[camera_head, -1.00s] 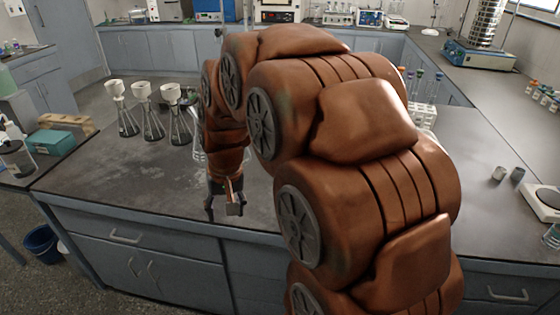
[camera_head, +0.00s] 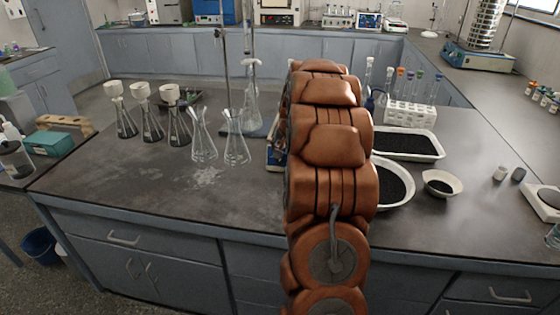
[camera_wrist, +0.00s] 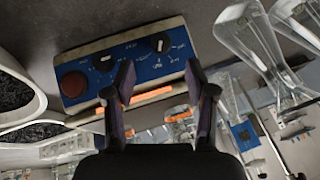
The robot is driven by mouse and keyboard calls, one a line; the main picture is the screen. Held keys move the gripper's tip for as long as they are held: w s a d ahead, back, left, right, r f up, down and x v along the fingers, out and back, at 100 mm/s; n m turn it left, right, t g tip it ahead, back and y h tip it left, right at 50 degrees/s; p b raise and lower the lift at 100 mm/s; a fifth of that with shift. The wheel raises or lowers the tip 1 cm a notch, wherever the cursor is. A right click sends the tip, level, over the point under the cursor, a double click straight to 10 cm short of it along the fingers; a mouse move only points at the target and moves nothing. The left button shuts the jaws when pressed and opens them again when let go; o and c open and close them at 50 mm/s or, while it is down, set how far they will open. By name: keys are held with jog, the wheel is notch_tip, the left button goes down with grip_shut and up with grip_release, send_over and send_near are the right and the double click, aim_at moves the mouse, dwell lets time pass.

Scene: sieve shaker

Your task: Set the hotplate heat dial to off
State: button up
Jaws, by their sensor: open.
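The hotplate's blue front panel (camera_wrist: 135,58) fills the upper middle of the wrist view, with a red round button (camera_wrist: 73,84) and two black dials, one near the middle (camera_wrist: 103,61) and one further right (camera_wrist: 160,42). Their labels are too small to read, so I cannot tell which is the heat dial. My gripper (camera_wrist: 160,80) is open, its fingertips close to the panel's edge with nothing seen between them. In the head view only a sliver of the hotplate (camera_head: 273,157) shows left of my arm, which hides the rest and my gripper.
Glass flasks (camera_head: 236,140) stand left of the hotplate, with more flasks with white funnels (camera_head: 173,115) beyond. A white dish (camera_head: 393,183) and a tray (camera_head: 432,143) of black grains lie to the right. The front left bench top is clear.

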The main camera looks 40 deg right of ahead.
aim_at(280, 161)
jog(key=shift+p+x, duration=0.85)
jog(key=shift+x, duration=2.95)
jog(key=shift+c, duration=0.2)
grip_shut()
